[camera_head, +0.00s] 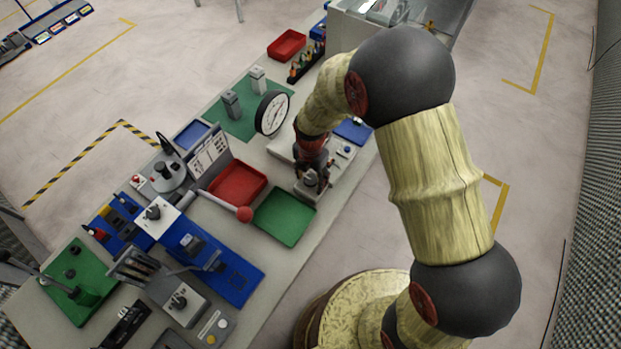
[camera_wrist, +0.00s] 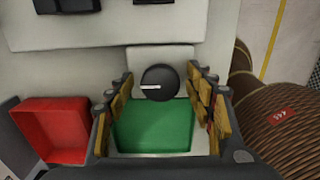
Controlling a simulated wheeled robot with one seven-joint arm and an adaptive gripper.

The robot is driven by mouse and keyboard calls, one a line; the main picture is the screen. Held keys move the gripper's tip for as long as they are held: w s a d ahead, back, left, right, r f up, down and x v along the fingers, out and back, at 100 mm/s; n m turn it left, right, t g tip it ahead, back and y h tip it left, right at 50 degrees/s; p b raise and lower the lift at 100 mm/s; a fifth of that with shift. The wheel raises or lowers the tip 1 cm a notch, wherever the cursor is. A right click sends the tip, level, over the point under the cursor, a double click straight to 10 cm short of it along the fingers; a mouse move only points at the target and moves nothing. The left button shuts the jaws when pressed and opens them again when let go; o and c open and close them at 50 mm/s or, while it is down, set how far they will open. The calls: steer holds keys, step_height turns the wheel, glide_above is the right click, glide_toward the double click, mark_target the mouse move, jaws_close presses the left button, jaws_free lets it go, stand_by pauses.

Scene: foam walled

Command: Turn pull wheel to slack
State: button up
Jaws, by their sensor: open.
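A dark round knob with a white mark line, which looks like the pull wheel (camera_wrist: 160,88), sits on a pale base plate in the wrist view. Its white mark lies nearly level across the picture. My gripper (camera_wrist: 160,78) is open, with one padded finger on each side of the wheel and a gap visible on both sides. In the head view my gripper (camera_head: 311,172) is over the small grey unit at the right edge of the bench, and it mostly hides the wheel. The white dial gauge (camera_head: 272,113) stands behind and left of my gripper; its reading is too small to tell.
A green mat (camera_head: 284,217) lies just in front of the unit. A red tray (camera_head: 237,185) and a lever with a red ball (camera_head: 244,214) are to the left. Other fixtures crowd the bench.

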mark_target(311, 180)
step_height(311, 180, up, 12)
stand_by(0.6)
stand_by(0.5)
steer(key=s+d+r+m+t+b, duration=0.2)
steer(key=s+d+r+m+b, duration=0.2)
steer(key=m, duration=1)
steer(key=s+d+r+m+t+b, duration=0.3)
steer(key=s+d+r+m+b, duration=0.1)
steer(key=s+d+r+m, duration=0.6)
steer(key=s+r+m, duration=0.2)
steer(key=s+m, duration=0.2)
steer(key=s, duration=0.1)
steer(key=shift+s+d+m+t, duration=0.25)
steer(key=shift+d+m+t, duration=0.05)
